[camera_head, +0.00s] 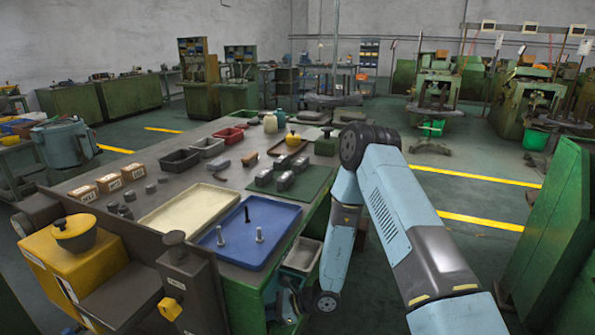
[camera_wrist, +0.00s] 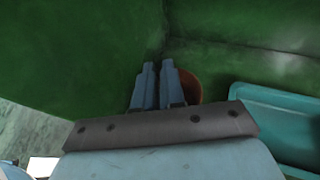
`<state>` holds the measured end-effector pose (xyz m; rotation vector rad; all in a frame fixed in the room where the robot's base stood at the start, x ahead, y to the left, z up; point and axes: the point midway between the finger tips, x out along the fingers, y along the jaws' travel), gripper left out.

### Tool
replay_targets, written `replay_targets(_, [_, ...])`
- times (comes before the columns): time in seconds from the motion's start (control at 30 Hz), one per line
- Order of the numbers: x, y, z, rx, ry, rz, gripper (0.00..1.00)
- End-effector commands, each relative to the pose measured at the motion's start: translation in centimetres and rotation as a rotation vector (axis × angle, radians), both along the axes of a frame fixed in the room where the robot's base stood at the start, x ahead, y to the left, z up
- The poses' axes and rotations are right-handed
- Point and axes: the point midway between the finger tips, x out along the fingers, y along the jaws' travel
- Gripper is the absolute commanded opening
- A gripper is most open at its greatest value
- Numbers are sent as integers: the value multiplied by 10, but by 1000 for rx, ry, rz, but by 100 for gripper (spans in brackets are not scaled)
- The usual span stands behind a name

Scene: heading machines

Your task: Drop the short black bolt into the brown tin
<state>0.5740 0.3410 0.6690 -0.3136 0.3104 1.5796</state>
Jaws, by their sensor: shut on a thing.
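My gripper (camera_wrist: 158,66) points into a green-walled space in the wrist view. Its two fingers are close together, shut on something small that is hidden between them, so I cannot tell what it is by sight. The brown tin (camera_wrist: 192,86) shows partly just behind and to the right of the fingers; the right finger covers much of it. In the head view my gripper (camera_head: 288,303) is low beside the bench, partly hidden. A dark bolt (camera_head: 247,214) stands upright in the blue tray (camera_head: 277,219); whether it is long or short is unclear.
Two silver bolts (camera_head: 259,235) also stand in the blue tray. A teal tray (camera_wrist: 285,108) lies right of the tin in the wrist view. Green walls (camera_wrist: 75,60) close in behind and left. A grey bin (camera_head: 301,255) sits at the bench side.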

Motion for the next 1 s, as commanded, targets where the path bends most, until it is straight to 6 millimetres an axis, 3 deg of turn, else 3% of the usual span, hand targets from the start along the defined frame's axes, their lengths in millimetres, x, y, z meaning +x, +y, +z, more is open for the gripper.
replay_targets(0.3, [0,0,-22,0,0,-1,0])
replay_targets(0.63, [1,-1,-24,0,-1,-2,0])
replay_targets(0.67, [1,-1,-24,0,-1,-2,11])
replay_targets(0.7, [1,-1,-24,0,-1,-2,15])
replay_targets(0.93, [1,-1,-24,0,-1,-3,37])
replay_targets(1.0, [1,-1,-24,0,-1,-3,39])
